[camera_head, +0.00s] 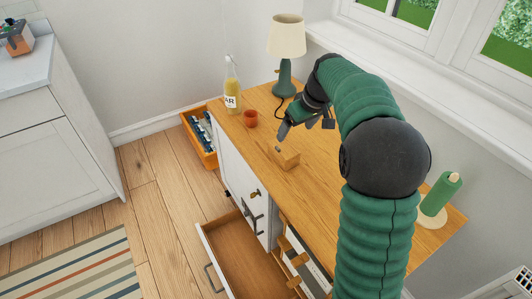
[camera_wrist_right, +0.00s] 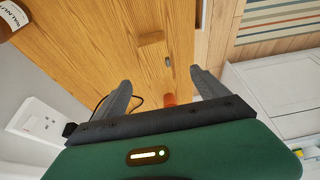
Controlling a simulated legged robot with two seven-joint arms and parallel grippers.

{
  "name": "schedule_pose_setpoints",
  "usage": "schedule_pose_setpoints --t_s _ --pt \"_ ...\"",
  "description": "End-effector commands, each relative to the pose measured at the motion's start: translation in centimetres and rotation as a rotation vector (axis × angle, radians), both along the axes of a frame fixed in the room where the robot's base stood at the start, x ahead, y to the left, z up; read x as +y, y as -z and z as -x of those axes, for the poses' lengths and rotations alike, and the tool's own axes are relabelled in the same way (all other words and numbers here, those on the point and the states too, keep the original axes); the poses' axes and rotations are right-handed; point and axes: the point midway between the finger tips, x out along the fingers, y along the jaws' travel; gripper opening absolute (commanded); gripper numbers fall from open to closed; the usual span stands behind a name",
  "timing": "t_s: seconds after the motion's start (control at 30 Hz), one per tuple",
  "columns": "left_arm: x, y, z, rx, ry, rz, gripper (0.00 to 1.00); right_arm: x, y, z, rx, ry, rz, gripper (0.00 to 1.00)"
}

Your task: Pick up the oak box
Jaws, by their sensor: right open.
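The oak box (camera_head: 288,160), a small light-brown block, sits on the wooden desktop (camera_head: 320,190) near its front edge. My right gripper (camera_head: 283,133) is just behind and above it, apart from it. In the right wrist view the gripper (camera_wrist_right: 165,85) has its two grey fingers spread with nothing held. A small wooden block, apparently the oak box (camera_wrist_right: 152,38), lies beyond the fingertips there. My left gripper is not in view.
An orange cup (camera_head: 250,118), a labelled bottle (camera_head: 232,92) and a green lamp (camera_head: 285,75) stand at the desk's far end. A drawer (camera_head: 245,255) is open below the desk.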

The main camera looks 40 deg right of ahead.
Motion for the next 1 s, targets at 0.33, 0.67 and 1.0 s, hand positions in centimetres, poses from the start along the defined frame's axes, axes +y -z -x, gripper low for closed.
schedule_pose_setpoints --t_s 0.33,0.67,1.0 --pt "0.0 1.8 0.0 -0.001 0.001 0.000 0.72 -0.7 4.1 -1.6 -0.003 -0.004 0.003 0.84" --pt "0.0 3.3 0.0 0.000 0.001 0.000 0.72 -1.4 10.6 -4.2 -0.005 -0.002 0.000 0.84" --pt "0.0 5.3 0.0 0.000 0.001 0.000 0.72 -1.3 15.2 -5.7 -0.004 -0.004 0.002 0.84"
